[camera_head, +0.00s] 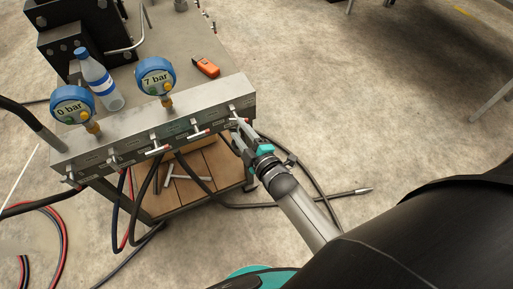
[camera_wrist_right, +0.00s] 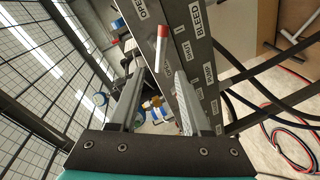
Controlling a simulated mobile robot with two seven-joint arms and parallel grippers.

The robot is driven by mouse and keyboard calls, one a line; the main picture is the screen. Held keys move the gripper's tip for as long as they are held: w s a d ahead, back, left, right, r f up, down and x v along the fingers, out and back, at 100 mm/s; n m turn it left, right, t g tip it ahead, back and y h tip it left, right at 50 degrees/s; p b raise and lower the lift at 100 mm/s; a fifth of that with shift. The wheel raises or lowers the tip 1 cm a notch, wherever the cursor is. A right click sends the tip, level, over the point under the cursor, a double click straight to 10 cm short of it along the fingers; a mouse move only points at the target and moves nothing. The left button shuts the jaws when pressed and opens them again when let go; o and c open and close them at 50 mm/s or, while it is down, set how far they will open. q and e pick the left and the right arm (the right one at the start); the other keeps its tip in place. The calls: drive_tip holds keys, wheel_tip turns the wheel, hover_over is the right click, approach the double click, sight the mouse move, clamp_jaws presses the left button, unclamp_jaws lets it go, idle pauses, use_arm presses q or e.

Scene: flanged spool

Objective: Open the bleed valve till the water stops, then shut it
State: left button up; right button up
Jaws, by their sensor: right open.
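A grey valve manifold (camera_head: 150,128) runs across the cart's near edge with several small levers. My right gripper (camera_head: 238,124) is at its right end, beside the rightmost lever (camera_head: 234,114). In the right wrist view my right gripper (camera_wrist_right: 158,72) is open, and a metal lever with a red tip (camera_wrist_right: 162,32) shows between its fingers; I cannot tell whether they touch it. The manifold face (camera_wrist_right: 188,50) there carries labels reading OPEN, SHUT and BLEED. No water is visible. My left gripper is out of view.
Two blue gauges read 0 bar (camera_head: 70,108) and 7 bar (camera_head: 154,80). A water bottle (camera_head: 98,82) and an orange device (camera_head: 206,67) stand or lie on the cart top. Dark hoses (camera_head: 300,197) hang and trail over the floor. Open floor lies to the right.

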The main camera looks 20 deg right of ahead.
drive_tip(key=v, duration=0.9)
drive_tip(key=shift+p, duration=0.45)
drive_tip(key=shift+s, duration=0.1)
idle(1.5)
